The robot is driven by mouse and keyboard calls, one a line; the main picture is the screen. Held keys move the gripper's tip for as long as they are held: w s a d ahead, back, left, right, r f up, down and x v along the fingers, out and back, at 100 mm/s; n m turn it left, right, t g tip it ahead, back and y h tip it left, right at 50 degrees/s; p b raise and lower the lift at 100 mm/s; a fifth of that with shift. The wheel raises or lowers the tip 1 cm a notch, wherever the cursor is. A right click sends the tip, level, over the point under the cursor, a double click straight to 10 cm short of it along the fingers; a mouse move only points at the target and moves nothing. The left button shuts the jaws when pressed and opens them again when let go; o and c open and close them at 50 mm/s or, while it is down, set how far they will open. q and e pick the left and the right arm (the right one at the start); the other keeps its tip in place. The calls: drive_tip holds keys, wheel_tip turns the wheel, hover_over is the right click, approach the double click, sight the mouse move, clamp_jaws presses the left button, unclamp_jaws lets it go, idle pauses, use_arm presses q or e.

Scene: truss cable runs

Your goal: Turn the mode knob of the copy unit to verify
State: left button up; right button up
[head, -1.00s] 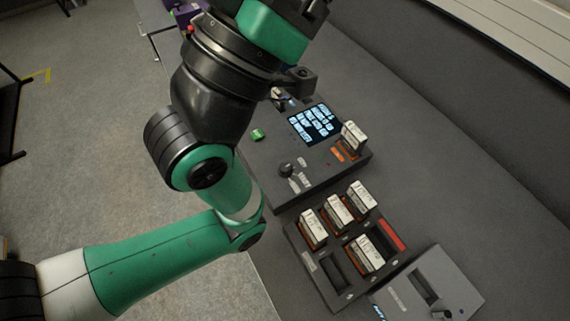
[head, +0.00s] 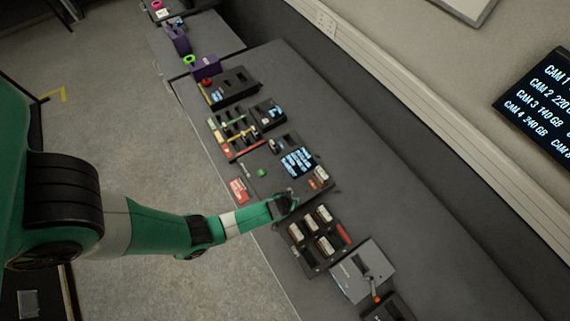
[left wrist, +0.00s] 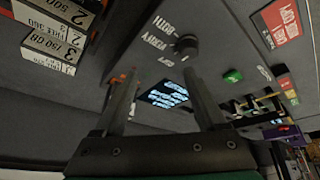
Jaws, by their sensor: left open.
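The copy unit (head: 258,158) is a dark box on the bench with a lit blue-white screen (head: 297,161) and a green button (head: 262,172). I cannot tell clearly which word the knob points at. My left gripper (head: 286,201) is over the knob end of the unit and hides the knob in the head view. In the left wrist view its fingers (left wrist: 158,74) are apart and empty, with the knob beyond the tips. My right gripper is not in view.
A dark tray (head: 308,268) with several upright cards stands close to the unit's near end. A red card (head: 238,190) lies beside the unit at the bench edge. Racks (head: 222,150) and a small device stand farther up.

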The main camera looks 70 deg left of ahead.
use_arm(q)
drive_tip(key=s+r+g+p, duration=0.1)
drive_tip(key=s+r+p, duration=0.3)
drive_tip(key=s+r, duration=0.1)
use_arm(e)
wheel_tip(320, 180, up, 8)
use_arm(q)
drive_tip(key=b+x, duration=1)
drive_tip(key=x, duration=0.1)
drive_tip(key=shift+d+b, duration=0.1)
drive_tip(key=shift+b, duration=0.3)
drive_tip(key=shift+w+a+f+b, duration=0.2)
drive_tip(key=shift+a+f+b, duration=0.1)
drive_tip(key=shift+f, duration=0.1)
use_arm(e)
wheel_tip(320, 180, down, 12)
use_arm(q)
clamp_jaws()
